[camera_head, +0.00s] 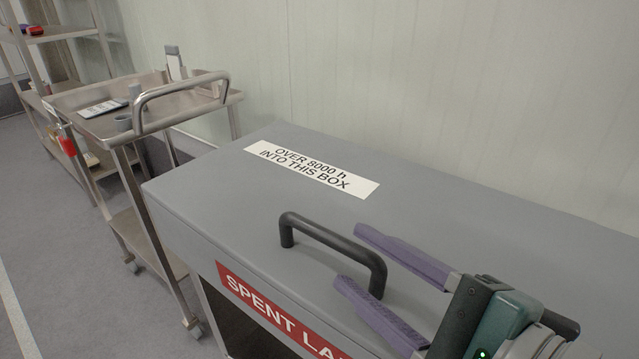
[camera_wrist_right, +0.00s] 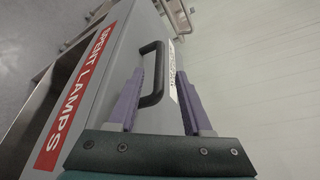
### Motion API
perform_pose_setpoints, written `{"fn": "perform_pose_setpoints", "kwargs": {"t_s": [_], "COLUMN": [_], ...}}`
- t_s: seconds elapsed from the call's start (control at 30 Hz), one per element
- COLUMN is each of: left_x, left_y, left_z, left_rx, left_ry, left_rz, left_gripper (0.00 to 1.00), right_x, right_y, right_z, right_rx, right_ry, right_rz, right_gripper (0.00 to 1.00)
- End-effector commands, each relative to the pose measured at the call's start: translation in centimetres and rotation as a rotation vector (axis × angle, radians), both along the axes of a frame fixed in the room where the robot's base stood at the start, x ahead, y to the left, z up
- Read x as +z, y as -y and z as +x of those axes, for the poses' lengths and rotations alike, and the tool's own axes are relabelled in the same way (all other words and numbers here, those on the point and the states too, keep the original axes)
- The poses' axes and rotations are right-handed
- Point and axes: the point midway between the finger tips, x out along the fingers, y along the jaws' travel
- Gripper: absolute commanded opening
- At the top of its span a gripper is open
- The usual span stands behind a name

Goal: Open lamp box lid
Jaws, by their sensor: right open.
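The grey lamp box fills the lower right of the head view, and its lid (camera_head: 225,195) lies flat and closed on top. A black bar handle (camera_head: 335,240) stands on the lid near its front edge; it also shows in the right wrist view (camera_wrist_right: 158,72). My right gripper (camera_head: 348,256) is open, its two purple fingers reaching toward the handle's right end, one on each side of it. Whether a finger touches the handle cannot be told. In the right wrist view, my right gripper (camera_wrist_right: 163,75) has nothing clamped in it. My left gripper is not in view.
A white label (camera_head: 311,169) lies on the lid, and a red "SPENT LAMPS" sign (camera_head: 275,310) is on the front. A steel trolley (camera_head: 90,122) with small items stands at the left, with shelving (camera_head: 50,35) behind it. A pale wall (camera_head: 420,80) runs close behind the box.

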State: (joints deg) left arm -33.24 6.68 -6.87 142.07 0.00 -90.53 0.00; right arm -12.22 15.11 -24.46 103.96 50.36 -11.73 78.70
Motion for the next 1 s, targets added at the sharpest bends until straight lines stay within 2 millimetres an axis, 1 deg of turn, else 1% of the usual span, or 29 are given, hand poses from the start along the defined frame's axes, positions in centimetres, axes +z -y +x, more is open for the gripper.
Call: {"fn": "perform_pose_setpoints", "kwargs": {"t_s": [0.03,0.2,0.3,0.4,0.53,0.77,1.0], "left_x": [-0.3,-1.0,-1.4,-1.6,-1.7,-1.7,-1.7], "left_y": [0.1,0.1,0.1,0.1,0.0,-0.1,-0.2], "left_z": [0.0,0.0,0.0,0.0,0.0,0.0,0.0], "left_rx": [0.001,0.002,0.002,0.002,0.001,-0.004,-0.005], "left_ry": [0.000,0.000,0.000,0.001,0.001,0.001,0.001], "left_rz": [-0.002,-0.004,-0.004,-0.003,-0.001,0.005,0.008], "left_gripper": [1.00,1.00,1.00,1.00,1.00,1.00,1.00], "right_x": [-0.3,-1.0,-1.4,-1.6,-1.6,-1.6,-1.6], "right_y": [-0.6,-2.5,-3.4,-4.0,-4.4,-4.4,-4.4], "right_z": [0.9,3.6,4.8,5.6,6.1,6.2,6.2], "right_rx": [0.000,0.001,0.002,0.003,0.003,0.002,0.002], "right_ry": [0.002,0.002,0.003,0.001,0.001,0.000,0.000], "right_rz": [0.003,0.002,0.000,-0.001,-0.002,-0.003,-0.003], "right_gripper": [0.50,0.50,0.50,0.50,0.50,0.50,0.24]}}
